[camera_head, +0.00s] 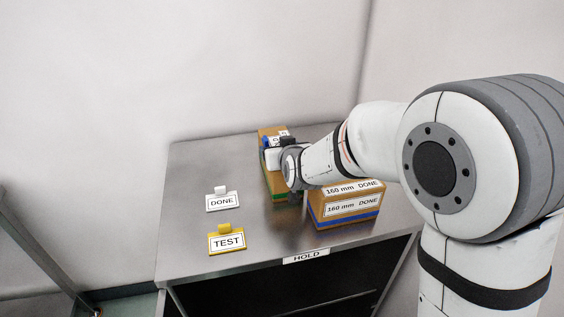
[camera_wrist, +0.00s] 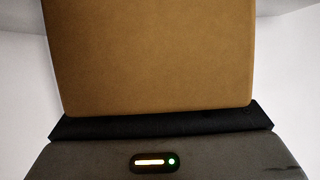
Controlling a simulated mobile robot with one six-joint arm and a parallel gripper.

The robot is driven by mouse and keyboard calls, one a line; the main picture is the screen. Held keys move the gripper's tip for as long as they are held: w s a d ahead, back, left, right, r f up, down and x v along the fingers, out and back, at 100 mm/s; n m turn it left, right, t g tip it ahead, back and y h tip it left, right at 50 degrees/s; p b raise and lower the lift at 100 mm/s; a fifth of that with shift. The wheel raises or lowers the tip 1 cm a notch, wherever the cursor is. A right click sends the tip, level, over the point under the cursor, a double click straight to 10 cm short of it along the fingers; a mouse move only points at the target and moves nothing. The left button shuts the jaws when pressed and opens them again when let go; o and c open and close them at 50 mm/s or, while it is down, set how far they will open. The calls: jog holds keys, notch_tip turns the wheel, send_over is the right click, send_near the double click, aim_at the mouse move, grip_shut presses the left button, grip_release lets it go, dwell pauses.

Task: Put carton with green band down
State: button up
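The carton with the green band (camera_head: 267,177) is a brown box at the back middle of the metal table, partly hidden by my gripper and wrist. Its green band shows low on its side. It stands about upright; I cannot tell whether its base touches the table. My gripper (camera_head: 277,159) is at the carton, its dark fingers against it, and looks shut on it. In the wrist view the carton's plain brown face (camera_wrist: 150,55) fills the middle, right up against the dark gripper edge (camera_wrist: 160,123).
A carton with a blue band (camera_head: 343,209), labelled "160 mm DONE", stands close on the right. A white DONE sign (camera_head: 222,201) and a yellow TEST sign (camera_head: 226,242) are on the left of the table (camera_head: 190,168). A HOLD label (camera_head: 306,256) is on the front edge. Bare tabletop lies around the signs.

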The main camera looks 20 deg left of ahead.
jog(key=c, duration=1.3)
jog(key=shift+r, duration=0.1)
jog(key=shift+c, duration=1)
jog(key=shift+w+r, duration=0.1)
jog(key=shift+r, duration=0.1)
